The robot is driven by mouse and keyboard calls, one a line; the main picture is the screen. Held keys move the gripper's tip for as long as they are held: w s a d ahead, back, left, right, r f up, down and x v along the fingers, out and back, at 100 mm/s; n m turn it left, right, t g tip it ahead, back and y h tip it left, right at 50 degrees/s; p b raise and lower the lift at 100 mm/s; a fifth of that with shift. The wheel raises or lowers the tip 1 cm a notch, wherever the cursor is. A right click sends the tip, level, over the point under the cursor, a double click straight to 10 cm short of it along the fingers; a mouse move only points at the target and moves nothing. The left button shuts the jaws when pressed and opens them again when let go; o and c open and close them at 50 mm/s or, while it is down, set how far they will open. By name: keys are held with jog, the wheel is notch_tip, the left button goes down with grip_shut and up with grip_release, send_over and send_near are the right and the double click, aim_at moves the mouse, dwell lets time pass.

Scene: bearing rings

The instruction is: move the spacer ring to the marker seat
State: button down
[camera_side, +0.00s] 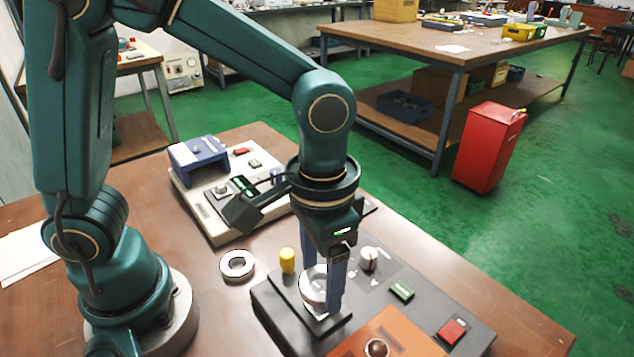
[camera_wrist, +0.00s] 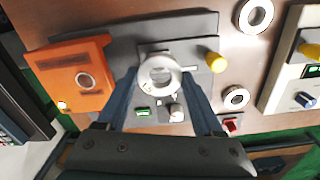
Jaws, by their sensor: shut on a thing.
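My gripper (camera_side: 322,300) is shut on a pale metal ring (camera_side: 312,284), taken to be the spacer ring, held between its two blue fingers. The held ring also shows in the wrist view (camera_wrist: 160,75). It is over a dark raised plate (camera_side: 290,300) on the dark panel, above a light patch. I cannot tell whether it touches the plate. A yellow peg (camera_side: 287,260) stands upright beside the plate; it also shows in the wrist view (camera_wrist: 215,62). I cannot tell for sure which spot is the marker seat.
A loose ring (camera_side: 237,265) lies on the table. Another ring (camera_wrist: 236,98) shows in the wrist view. An orange block (camera_side: 390,335) stands close to the fingers. A knob (camera_side: 369,258) and green button (camera_side: 402,291) are on the panel. A beige device (camera_side: 205,200) stands behind.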

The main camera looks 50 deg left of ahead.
jog(key=shift+f, duration=0.75)
jog(key=shift+f, duration=0.3)
jog(key=shift+f, duration=0.7)
dwell(1.3)
grip_release()
jog(key=shift+r, duration=3.75)
